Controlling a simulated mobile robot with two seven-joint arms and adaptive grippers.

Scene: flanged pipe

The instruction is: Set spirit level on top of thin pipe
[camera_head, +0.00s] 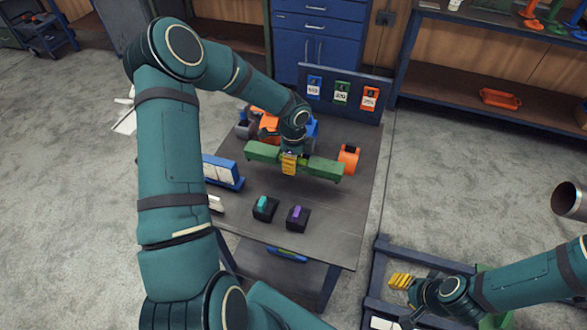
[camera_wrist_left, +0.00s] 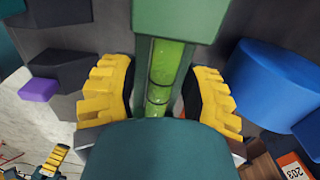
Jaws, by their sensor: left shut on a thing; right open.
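A long green spirit level (camera_head: 323,167) is held level over the table, and its vial window shows in the left wrist view (camera_wrist_left: 165,78). My left gripper (camera_head: 289,163) is shut on its middle, with the yellow fingers on either side, also seen in the left wrist view (camera_wrist_left: 162,100). An orange cylinder (camera_head: 349,157) stands by the level's right end. A blue cylinder (camera_wrist_left: 282,85) shows in the left wrist view. I cannot tell which piece is the thin pipe. My right gripper (camera_head: 400,282) is open and empty, low at the right.
Two dark blocks with a teal top (camera_head: 263,204) and a purple top (camera_head: 297,212) sit on the near part of the table (camera_head: 330,235). A blue-white box (camera_head: 222,172) is at its left edge. A numbered sign board (camera_head: 341,92) stands behind. A metal pipe end (camera_head: 568,198) shows at right.

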